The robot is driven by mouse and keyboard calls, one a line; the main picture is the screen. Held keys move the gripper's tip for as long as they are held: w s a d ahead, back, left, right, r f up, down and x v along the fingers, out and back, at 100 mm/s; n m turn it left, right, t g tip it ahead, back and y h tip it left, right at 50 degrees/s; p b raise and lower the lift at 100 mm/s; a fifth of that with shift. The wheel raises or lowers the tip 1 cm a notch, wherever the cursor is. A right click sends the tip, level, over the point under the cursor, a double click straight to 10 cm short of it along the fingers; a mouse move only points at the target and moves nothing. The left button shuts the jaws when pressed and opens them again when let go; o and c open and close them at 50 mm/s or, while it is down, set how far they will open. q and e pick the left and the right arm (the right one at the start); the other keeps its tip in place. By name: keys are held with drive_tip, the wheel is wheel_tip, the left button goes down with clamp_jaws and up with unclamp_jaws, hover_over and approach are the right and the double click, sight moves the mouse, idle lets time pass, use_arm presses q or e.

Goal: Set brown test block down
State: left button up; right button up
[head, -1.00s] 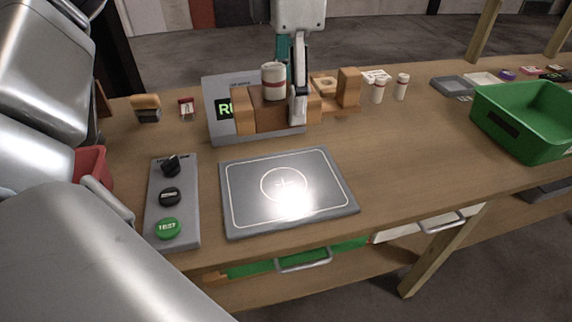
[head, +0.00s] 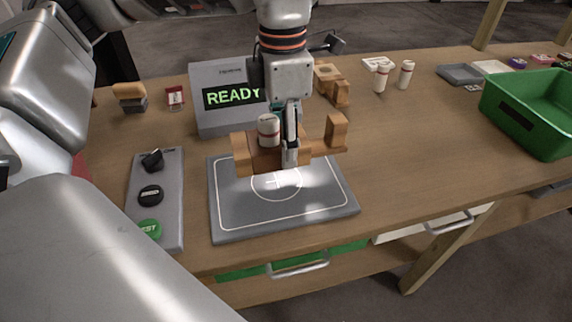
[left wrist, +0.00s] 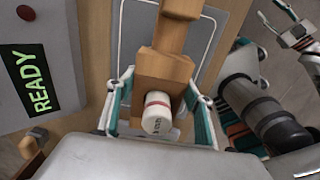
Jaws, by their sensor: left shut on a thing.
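The brown test block (head: 267,160) is a stepped wooden-looking piece with a raised post at its right end and a white cylinder with a red band (head: 268,130) on it. My left gripper (head: 290,150) is shut on the block from above. The block is over the back part of the grey pad (head: 228,222), which has a white outline and circle. I cannot tell whether a gap is left beneath it. In the left wrist view the block (left wrist: 163,72) is between the teal-sided fingers. Part of my right gripper (left wrist: 298,38) shows at that view's right edge.
A display reading READY (head: 215,75) stands behind the pad. A control panel (head: 168,210) with knobs and a green button is left of it. A green bin (head: 515,130) and two white cylinders stand right. The table right of the pad is clear.

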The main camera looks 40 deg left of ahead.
use_arm(q)
drive_tip(key=shift+f, duration=0.55)
wheel_tip(320, 180, down, 5)
drive_tip(key=shift+r+b, duration=0.1)
drive_tip(key=shift+b, duration=0.5)
drive_tip(key=shift+f, duration=0.35)
use_arm(e)
drive_tip(key=shift+w+a+r, duration=0.1)
drive_tip(key=shift+w+r, duration=0.1)
drive_tip(key=shift+w, duration=0.4)
